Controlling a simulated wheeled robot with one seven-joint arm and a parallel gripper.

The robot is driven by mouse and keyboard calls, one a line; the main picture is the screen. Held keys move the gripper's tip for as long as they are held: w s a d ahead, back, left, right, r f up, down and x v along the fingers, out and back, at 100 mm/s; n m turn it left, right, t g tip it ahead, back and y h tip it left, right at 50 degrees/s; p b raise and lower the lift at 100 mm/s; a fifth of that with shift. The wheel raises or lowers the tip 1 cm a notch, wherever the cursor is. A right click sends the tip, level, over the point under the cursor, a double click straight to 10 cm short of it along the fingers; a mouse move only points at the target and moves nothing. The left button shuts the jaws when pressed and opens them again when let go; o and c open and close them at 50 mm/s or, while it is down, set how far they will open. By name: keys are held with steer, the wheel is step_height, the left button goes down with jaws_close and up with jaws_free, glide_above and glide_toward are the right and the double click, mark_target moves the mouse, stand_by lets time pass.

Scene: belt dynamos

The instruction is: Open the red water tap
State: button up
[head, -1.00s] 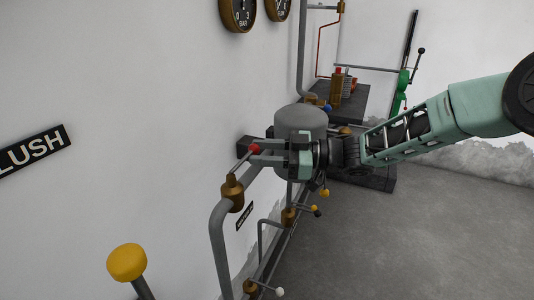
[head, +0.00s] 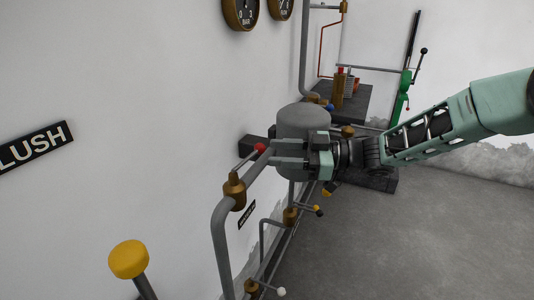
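The red water tap has a brass body (head: 235,191) on a bent grey pipe at the wall. Its grey lever slants up and right from the body to a red knob (head: 260,147). My gripper (head: 273,153) is just right of the knob, with its two fingers pointing left toward it. The fingers are apart, with a gap between them and nothing seen held. The knob shows clear of the fingertips in this view; the exact depth between them cannot be told.
A grey tank (head: 303,117) stands behind my gripper. Below are smaller taps with yellow (head: 316,208) and white (head: 281,292) knobs. A yellow-topped post (head: 128,259) is at front left. A dark bench (head: 352,106) and a green stand (head: 403,88) are behind. Floor at right is clear.

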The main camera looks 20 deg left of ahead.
steer(key=b+v, duration=0.1)
steer(key=v, duration=1.2)
steer(key=shift+d, duration=0.25)
steer(key=shift+w, duration=0.1)
steer(key=w+a+r+m+t+h+p, duration=0.1)
steer(key=w+a+r+m+t, duration=0.1)
steer(key=a+r+m+t, duration=0.4)
steer(key=s+d+f+m+h+p, duration=0.1)
steer(key=s+d+m+h, duration=0.2)
steer(key=s, duration=0.8)
steer(key=s+d+f+m+g+h+p, duration=0.1)
steer(key=s+d+f+m+h+p, duration=0.1)
steer(key=s+d+h, duration=0.5)
steer(key=s+d+f+m+h+p, duration=0.1)
steer(key=s+d+m+h, duration=0.3)
steer(key=s+d, duration=0.8)
steer(key=s+h, duration=0.1)
steer(key=s, duration=0.2)
steer(key=shift+s+d+f+m+h, duration=0.25)
steer(key=shift+d+m+h, duration=0.05)
steer(key=shift+h, duration=0.1)
